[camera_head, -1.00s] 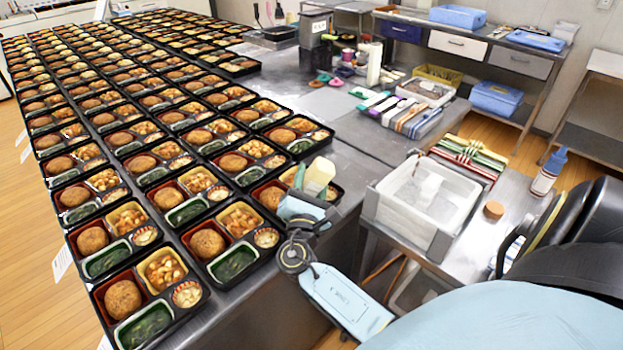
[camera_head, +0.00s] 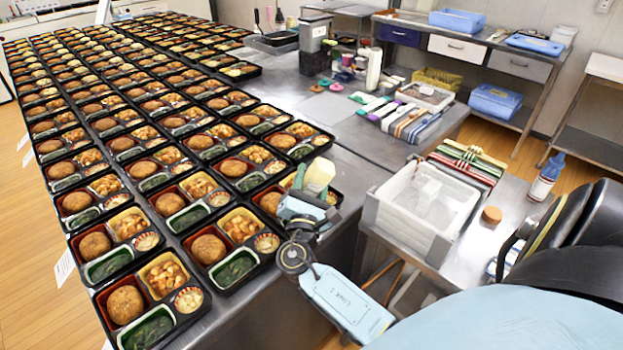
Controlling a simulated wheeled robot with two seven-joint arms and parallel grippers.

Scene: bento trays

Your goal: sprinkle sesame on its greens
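Black bento trays (camera_head: 207,306) stand in long rows on the steel table. Each holds a brown patty, yellow-cup pieces, a small round cup and a green compartment of dark greens (camera_head: 147,331). More greens (camera_head: 235,268) show in the tray nearest my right gripper's left. My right gripper (camera_head: 311,190), on a pale blue arm from the lower right, is over a tray at the table's right edge. It appears shut on a cream container (camera_head: 319,174), with a bright green piece beside it. The fingertips are mostly hidden. No sesame is discernible. My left gripper is out of view.
A white bin (camera_head: 421,205) stands on a side table at right, beside a cork-coloured piece (camera_head: 491,215) and a white-and-blue bottle (camera_head: 546,176). Wrapped bundles (camera_head: 408,121) and dark jars lie farther back.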

